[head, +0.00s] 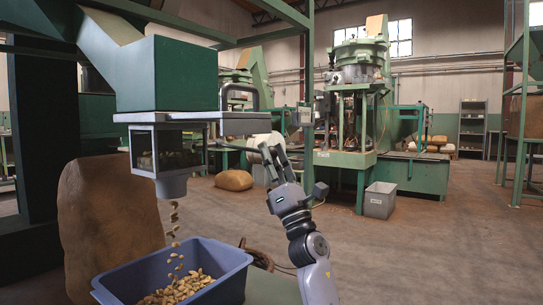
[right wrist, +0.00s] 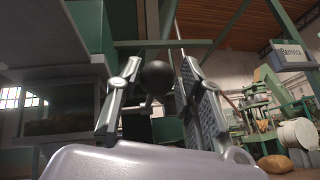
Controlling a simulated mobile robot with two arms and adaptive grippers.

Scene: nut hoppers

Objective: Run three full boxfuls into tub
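A green hopper (head: 180,75) stands over a measuring box (head: 168,142) with a dark window; some nuts show behind it. Nuts (head: 175,230) fall from the box's spout (head: 172,184) into the blue tub (head: 225,272), where a pile of nuts (head: 178,290) lies. A grey slide plate (head: 245,123) with a dark handle sticks out right of the box. My right gripper (head: 268,158) is right of the box, below the plate. In the right wrist view its fingers (right wrist: 158,98) stand apart on either side of a black ball knob (right wrist: 157,76), with gaps visible. My left gripper is out of view.
A large brown sack (head: 105,215) stands behind the tub at left. A green machine (head: 355,110), a grey bin (head: 380,200) and a lying sack (head: 233,180) are farther back. The floor at right is clear.

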